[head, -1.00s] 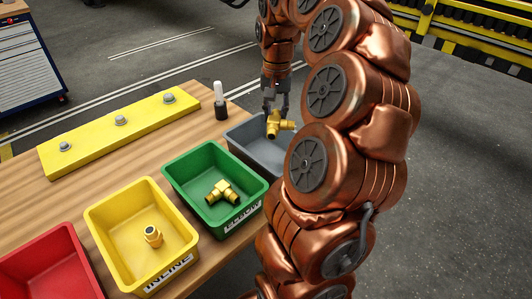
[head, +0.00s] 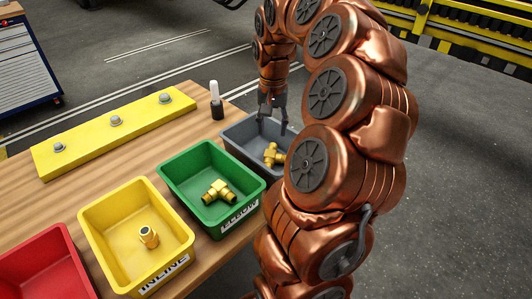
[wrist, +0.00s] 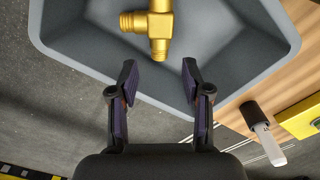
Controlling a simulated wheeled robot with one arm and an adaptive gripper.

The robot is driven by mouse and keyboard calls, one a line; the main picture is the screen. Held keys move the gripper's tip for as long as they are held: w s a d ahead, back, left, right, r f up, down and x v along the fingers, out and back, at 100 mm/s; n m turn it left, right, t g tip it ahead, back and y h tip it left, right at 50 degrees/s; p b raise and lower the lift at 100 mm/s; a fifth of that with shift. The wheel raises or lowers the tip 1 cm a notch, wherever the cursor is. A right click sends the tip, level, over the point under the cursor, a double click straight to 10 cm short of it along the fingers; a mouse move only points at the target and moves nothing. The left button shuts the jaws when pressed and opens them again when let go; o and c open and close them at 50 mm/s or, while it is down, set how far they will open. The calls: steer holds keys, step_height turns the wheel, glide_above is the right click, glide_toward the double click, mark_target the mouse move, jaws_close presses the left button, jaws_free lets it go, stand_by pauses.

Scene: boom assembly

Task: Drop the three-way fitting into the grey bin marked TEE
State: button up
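The brass three-way fitting (head: 274,155) lies inside the grey bin (head: 240,131), beyond the green bin. In the wrist view the fitting (wrist: 153,24) shows its branches against the floor of the grey bin (wrist: 222,75), partly cut off by the top edge. My gripper (head: 272,128) is above the bin with its fingers apart. In the wrist view my gripper (wrist: 159,85) is open and empty, and the fitting is clear of both fingertips. Any label on the grey bin is hidden behind my arm.
A green bin (head: 172,180) marked ELBOW holds a brass fitting (head: 219,192). A yellow bin (head: 95,232) marked INLINE holds a brass piece (head: 149,237). A red bin (head: 45,262) is at lower left. A yellow bar (head: 90,141) and a black-and-white marker (head: 216,101) stand behind.

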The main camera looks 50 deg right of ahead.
steer(key=shift+o, duration=0.4)
steer(key=shift+r, duration=0.1)
steer(key=shift+r, duration=0.35)
step_height(320, 180, up, 11)
stand_by(0.5)
